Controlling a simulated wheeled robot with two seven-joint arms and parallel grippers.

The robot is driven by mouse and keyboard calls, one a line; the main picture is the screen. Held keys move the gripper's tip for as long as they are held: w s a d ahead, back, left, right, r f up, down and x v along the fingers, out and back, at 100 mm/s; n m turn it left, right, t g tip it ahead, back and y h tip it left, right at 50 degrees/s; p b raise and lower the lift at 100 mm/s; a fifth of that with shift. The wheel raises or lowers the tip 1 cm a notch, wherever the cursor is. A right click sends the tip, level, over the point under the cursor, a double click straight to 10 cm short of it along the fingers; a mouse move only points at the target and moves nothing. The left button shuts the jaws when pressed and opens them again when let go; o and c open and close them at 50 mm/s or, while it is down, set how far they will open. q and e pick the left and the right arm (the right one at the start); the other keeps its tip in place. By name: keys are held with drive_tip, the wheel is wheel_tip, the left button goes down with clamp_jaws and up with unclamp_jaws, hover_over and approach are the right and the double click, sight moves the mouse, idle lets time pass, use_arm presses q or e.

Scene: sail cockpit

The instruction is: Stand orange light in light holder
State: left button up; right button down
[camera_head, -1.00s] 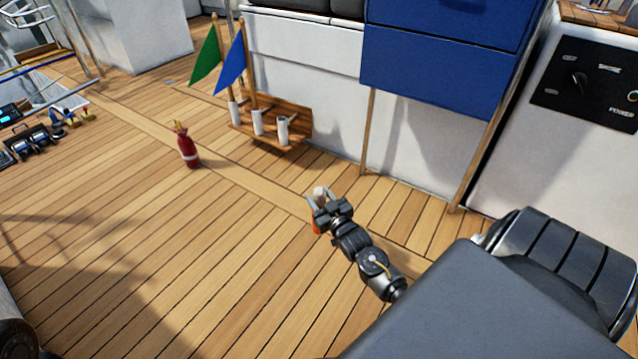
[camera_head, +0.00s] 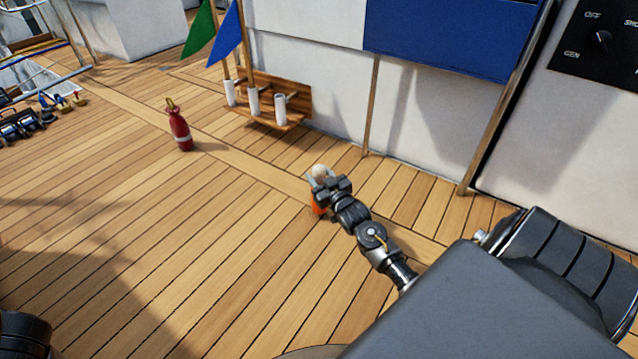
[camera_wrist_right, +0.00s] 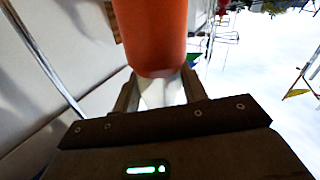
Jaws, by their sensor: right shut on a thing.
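The orange light has a pale rounded top and an orange body (camera_head: 318,207). My right gripper (camera_head: 322,182) is shut on it and holds it over the deck; the gripper partly hides it in the head view. In the right wrist view the orange body (camera_wrist_right: 150,35) is large between the fingers (camera_wrist_right: 160,88). A wooden rack (camera_head: 268,117) with white tubes stands against the white wall and looks like the light holder. Flag poles stand in the left and middle tubes; the right tube (camera_head: 280,109) looks empty. The held light is apart from the rack, nearer me. My left gripper is out of view.
A red fire extinguisher (camera_head: 180,131) stands on the deck left of the rack. Bare wooden deck lies between the gripper and the rack.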

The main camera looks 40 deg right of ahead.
wheel_tip(320, 180, down, 3)
drive_tip(key=shift+r+b, duration=0.15)
drive_tip(key=shift+b, duration=0.65)
drive_tip(key=shift+r, duration=0.2)
drive_tip(key=c, duration=0.8)
unclamp_jaws()
drive_tip(key=shift+f, duration=0.15)
drive_tip(key=shift+s+r+p, duration=0.2)
drive_tip(key=shift+p, duration=0.15)
drive_tip(key=s+a+p, duration=0.2)
drive_tip(key=s+p, duration=0.4)
drive_tip(key=s, duration=0.5)
drive_tip(key=shift+s, duration=0.2)
drive_tip(key=shift+a, duration=0.1)
